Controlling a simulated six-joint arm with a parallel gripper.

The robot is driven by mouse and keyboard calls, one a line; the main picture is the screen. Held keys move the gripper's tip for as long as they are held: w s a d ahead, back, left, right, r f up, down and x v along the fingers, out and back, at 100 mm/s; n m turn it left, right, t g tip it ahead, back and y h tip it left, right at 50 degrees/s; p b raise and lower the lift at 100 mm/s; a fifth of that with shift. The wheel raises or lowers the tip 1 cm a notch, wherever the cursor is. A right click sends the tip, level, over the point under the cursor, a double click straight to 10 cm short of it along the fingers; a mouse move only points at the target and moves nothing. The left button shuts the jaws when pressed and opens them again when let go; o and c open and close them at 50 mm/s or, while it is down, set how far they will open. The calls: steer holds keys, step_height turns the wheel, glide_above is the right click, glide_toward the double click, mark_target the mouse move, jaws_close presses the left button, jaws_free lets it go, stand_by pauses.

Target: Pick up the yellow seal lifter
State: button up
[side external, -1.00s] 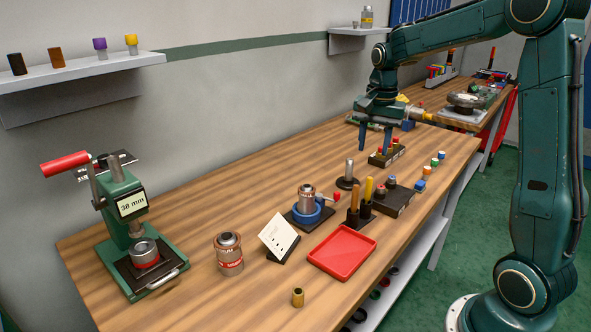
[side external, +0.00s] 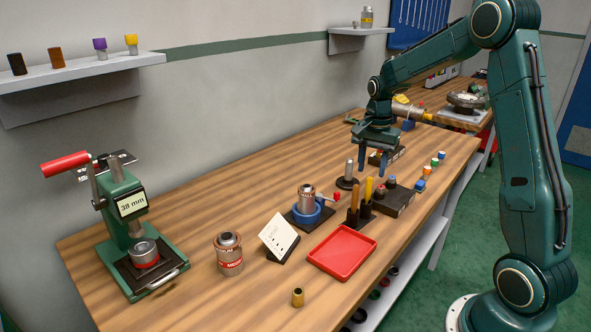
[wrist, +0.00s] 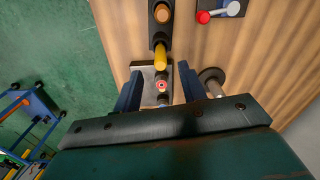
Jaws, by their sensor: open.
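The yellow seal lifter (side external: 368,189) stands upright in a black holder on the bench, beside a brown-handled tool (side external: 354,194). Its yellow handle also shows in the wrist view (wrist: 160,58), just beyond my fingertips and roughly centred between them. My gripper (side external: 372,166) is open and empty, pointing down above and behind the yellow handle in the side view. In the wrist view my gripper (wrist: 160,88) has its fingers either side of a dark block with a red-ringed part, lying below. The lifter's lower end is hidden in its holder.
A metal post on a dark round base (side external: 348,176) stands close to the left of the lifter. A dark block with knobs (side external: 394,200) is to its right. A red tray (side external: 342,252) lies in front.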

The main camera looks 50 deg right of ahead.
mark_target(370, 178)
steer(key=shift+f, duration=1.65)
steer(key=shift+f, duration=0.1)
steer(key=shift+d+f, duration=0.1)
steer(key=shift+f, duration=2.35)
steer(key=shift+c, duration=0.2)
jaws_close()
